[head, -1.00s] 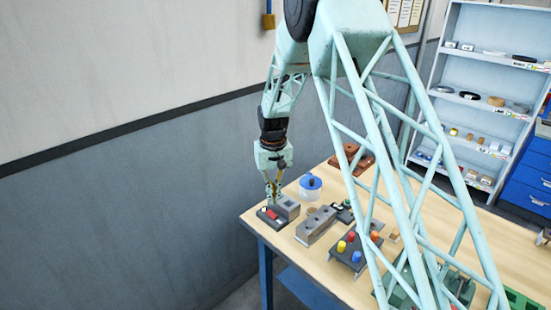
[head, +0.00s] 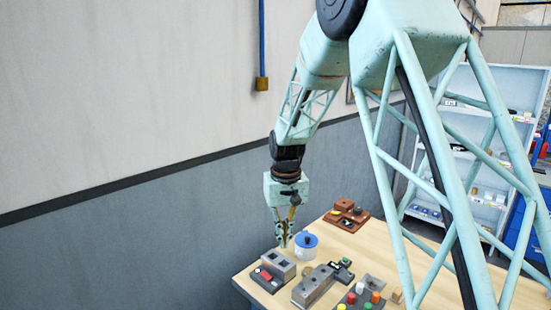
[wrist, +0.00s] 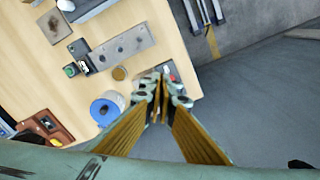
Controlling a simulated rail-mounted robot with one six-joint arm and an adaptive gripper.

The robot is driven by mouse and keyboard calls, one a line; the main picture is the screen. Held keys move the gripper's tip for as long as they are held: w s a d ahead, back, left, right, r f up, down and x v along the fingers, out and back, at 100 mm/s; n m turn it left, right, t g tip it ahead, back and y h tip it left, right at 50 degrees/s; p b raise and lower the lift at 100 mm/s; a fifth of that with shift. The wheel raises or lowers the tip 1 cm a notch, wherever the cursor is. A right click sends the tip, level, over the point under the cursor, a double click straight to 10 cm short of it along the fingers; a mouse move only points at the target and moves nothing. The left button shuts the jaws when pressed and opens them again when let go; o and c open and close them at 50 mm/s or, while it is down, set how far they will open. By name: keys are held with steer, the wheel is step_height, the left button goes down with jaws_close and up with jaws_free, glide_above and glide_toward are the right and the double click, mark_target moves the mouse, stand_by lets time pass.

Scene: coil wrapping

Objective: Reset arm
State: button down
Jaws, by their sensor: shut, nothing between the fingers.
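The red part's fixture is mostly hidden by the fingers in the wrist view.
A blue spool (head: 306,245) stands right beside the gripper in the head view. A grey block with holes (head: 314,285), a brown fixture (head: 346,214) and a stand with coloured knobs (head: 362,299) are on the table (head: 384,256). A shelf (head: 461,150) stands behind. The grey wall (head: 130,255) is at left.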

steer(key=s+d+r+t+b, duration=0.1)
steer(key=s+d+r, duration=0.3)
steer(key=s+r, duration=0.3)
steer(key=s+d+r+m+b, duration=0.1)
steer(key=s+d+r+b, duration=0.1)
steer(key=s+d+r, duration=0.45)
steer(key=s+d+r+t+b, duration=0.15)
steer(key=s+r, duration=0.35)
steer(key=s, duration=0.5)
steer(key=s+d+f+b, duration=0.1)
steer(key=s+d+b, duration=0.1)
steer(key=s, duration=1.1)
steer(key=s+d+f+m+b, duration=0.1)
steer(key=s+d, duration=0.3)
steer(key=s, duration=1)
steer(key=shift+d+m+t+b, duration=0.15)
steer(key=shift+m+t+b, duration=0.15)
steer(key=shift+t+b, duration=0.15)
steer(key=c, duration=3.4)
jaws_free()
steer(key=shift+f, duration=0.1)
